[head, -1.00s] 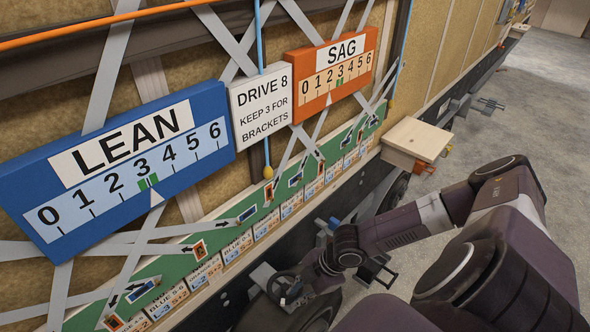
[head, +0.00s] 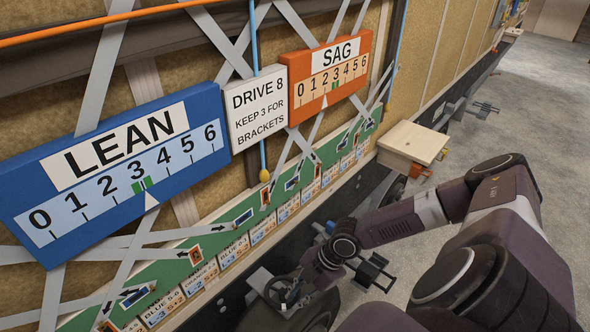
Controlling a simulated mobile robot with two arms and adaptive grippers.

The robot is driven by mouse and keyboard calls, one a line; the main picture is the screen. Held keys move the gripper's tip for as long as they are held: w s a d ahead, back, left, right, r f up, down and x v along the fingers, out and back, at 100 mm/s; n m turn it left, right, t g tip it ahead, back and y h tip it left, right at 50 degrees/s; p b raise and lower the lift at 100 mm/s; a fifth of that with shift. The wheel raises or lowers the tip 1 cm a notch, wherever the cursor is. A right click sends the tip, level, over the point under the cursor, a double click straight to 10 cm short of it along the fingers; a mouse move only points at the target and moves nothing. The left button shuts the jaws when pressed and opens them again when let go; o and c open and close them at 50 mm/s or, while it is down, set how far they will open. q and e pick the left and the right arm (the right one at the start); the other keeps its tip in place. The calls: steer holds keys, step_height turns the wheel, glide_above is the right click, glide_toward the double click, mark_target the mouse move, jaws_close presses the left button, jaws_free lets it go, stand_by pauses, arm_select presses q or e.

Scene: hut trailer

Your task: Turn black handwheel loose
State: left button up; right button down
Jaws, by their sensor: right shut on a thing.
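The black handwheel (head: 268,291) is at the bottom centre of the head view, low beside the trailer edge. My right gripper (head: 290,292) is shut on the handwheel; its fingers and wrist hide part of the rim. The blue LEAN gauge (head: 205,100) has its white pointer just right of 3, near the green mark. The orange SAG gauge (head: 297,62) has its pointer a little left of its green mark at 3. My left gripper is not in view.
A white sign (head: 258,108) reads "DRIVE 8 KEEP 3 FOR BRACKETS". A green strip (head: 222,232) with small labelled pictures and arrows runs below the gauges. A wooden block (head: 413,142) juts from the trailer beyond my arm. Grey floor (head: 520,110) lies open at right.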

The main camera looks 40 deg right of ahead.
mark_target(300, 290)
steer(key=shift+s+d+f+n+b, duration=0.1)
steer(key=shift+d+f+n+b, duration=0.05)
steer(key=shift+d+n+b, duration=0.15)
steer(key=shift+s+d+f+n+b, duration=0.1)
steer(key=shift+d+n+b, duration=0.1)
steer(key=shift+d, duration=0.15)
steer(key=shift+w+d+n+g+y+b, duration=0.15)
steer(key=shift+w+d+n+g+b, duration=0.2)
steer(key=shift+n+b, duration=0.5)
steer(key=shift+w+d+n+g+y+b, duration=0.15)
steer(key=shift+d+n+g+b, duration=0.15)
steer(key=shift+n+g+b, duration=0.4)
steer(key=shift+w+d+r+n+g+b, duration=0.1)
steer(key=shift+w+d+n+g+b, duration=0.1)
steer(key=shift+n+b, duration=0.45)
steer(key=shift+w+d+r+n+g+b, duration=0.1)
steer(key=shift+w+d+n+g+b, duration=0.1)
steer(key=shift+n+b, duration=0.35)
steer(key=shift+w+d+n, duration=0.1)
steer(key=shift+n, duration=0.35)
steer(key=c, duration=2.2)
jaws_free()
steer(key=shift+o, duration=1.2)
steer(key=shift+r, duration=0.1)
steer(key=v, duration=1.2)
